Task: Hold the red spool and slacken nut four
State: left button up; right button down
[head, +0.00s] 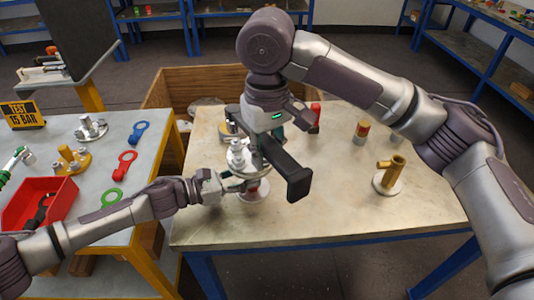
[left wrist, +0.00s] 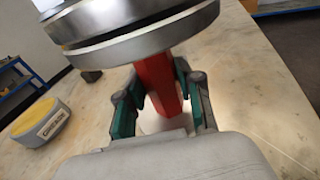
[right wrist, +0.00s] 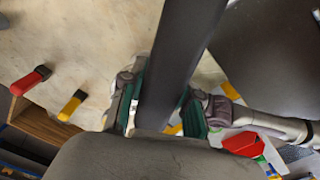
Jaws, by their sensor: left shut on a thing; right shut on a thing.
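The red spool (head: 255,188) is under the metal flanged vessel (head: 238,157) near the left side of the pale table. In the left wrist view the red spool (left wrist: 160,78) is upright between the teal pads, below stacked metal flanges (left wrist: 130,30). My left gripper (head: 238,184) is shut on it from the left. My right gripper (head: 262,128) is shut on a long dark tool (head: 285,168), above and just right of the vessel. The dark tool (right wrist: 178,55) fills the middle of the right wrist view. The tool hides part of the flange, and I cannot tell which nut is number four.
A brass fitting (head: 390,176) and a red-topped cylinder (head: 362,131) stand to the right. The left table holds a red bin (head: 62,190), several coloured wrenches and a sign (head: 22,115). A wooden crate (head: 170,88) stands behind. The front right of the pale table is clear.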

pick_arm(q)
jog(key=shift+s, duration=0.1)
dwell(0.3)
jog(key=o, duration=1.1)
jog(key=shift+d, duration=0.1)
